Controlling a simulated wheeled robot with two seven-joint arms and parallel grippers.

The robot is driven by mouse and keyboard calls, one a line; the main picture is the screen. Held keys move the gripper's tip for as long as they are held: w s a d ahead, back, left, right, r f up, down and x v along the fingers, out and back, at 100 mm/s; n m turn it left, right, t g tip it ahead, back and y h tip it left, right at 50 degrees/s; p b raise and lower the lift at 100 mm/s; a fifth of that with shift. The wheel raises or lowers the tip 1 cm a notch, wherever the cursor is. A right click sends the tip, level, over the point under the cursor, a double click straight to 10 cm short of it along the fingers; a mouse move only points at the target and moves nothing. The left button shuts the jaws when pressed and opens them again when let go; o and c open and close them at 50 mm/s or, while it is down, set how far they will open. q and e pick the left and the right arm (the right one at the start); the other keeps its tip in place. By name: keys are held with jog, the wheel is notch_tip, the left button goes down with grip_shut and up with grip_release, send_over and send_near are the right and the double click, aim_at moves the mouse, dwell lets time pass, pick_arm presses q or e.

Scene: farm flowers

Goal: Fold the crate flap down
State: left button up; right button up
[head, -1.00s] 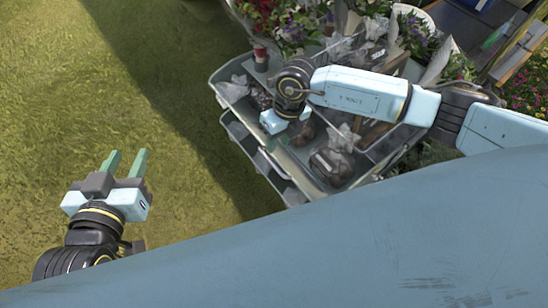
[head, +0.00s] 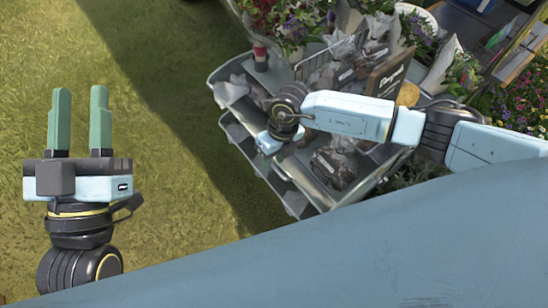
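A grey tiered cart or crate (head: 222,84) stands right of centre, with bagged dark items (head: 338,165) in its upper tray. I cannot pick out which part is the crate flap. My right gripper (head: 268,144) is at the left-front rim of the upper tray. Its fingers are hidden below its light blue body, and I cannot tell whether it touches the rim. My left gripper (head: 80,122) is over the grass at the left, well apart from the cart. Its two green fingers point up the picture, parted and empty.
Potted flowers (head: 285,22) stand at the back of the cart. More flowers (head: 510,105) lie at the far right. The grass (head: 170,130) left of the cart is clear.

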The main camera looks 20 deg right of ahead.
grip_shut()
dwell(0.3)
